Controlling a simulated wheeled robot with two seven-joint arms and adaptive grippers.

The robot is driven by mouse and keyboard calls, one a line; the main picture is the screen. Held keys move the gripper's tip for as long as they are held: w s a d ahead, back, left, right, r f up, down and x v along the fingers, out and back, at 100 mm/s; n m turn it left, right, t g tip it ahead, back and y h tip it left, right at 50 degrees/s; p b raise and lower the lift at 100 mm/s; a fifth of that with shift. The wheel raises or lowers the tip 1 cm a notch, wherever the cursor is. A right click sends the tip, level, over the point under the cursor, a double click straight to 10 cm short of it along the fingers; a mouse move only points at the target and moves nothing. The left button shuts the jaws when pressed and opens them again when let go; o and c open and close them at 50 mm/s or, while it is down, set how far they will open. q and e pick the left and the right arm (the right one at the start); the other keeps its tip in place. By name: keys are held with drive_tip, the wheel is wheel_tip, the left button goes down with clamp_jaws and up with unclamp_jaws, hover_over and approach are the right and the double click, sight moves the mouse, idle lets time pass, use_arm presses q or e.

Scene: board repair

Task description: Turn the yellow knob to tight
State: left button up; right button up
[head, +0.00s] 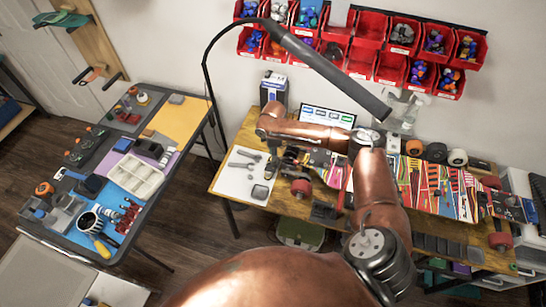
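I cannot make out a yellow knob for certain. On the left table, a small yellow handle-like part (103,247) lies beside a dark round tool. My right arm, copper-coloured, rises from the bottom, bends over the wooden workbench (236,140) and reaches left. My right gripper (272,166) is small and dark at its end, pointing down over the bench's left part, close to a white sheet (240,173) with grey tools. Its fingers are too small to tell whether they are open or shut. My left gripper is not in view.
A black lamp arm (318,65) slants over the bench. Red bins (388,67) hang on the wall. A small screen (328,117), tape rolls (457,157) and red clamps (301,187) crowd the bench. A white tray (136,176) sits on the left table. Floor shows between the tables.

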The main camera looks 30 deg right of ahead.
drive_tip(key=shift+f, duration=0.45)
drive_tip(key=shift+c, duration=0.3)
clamp_jaws()
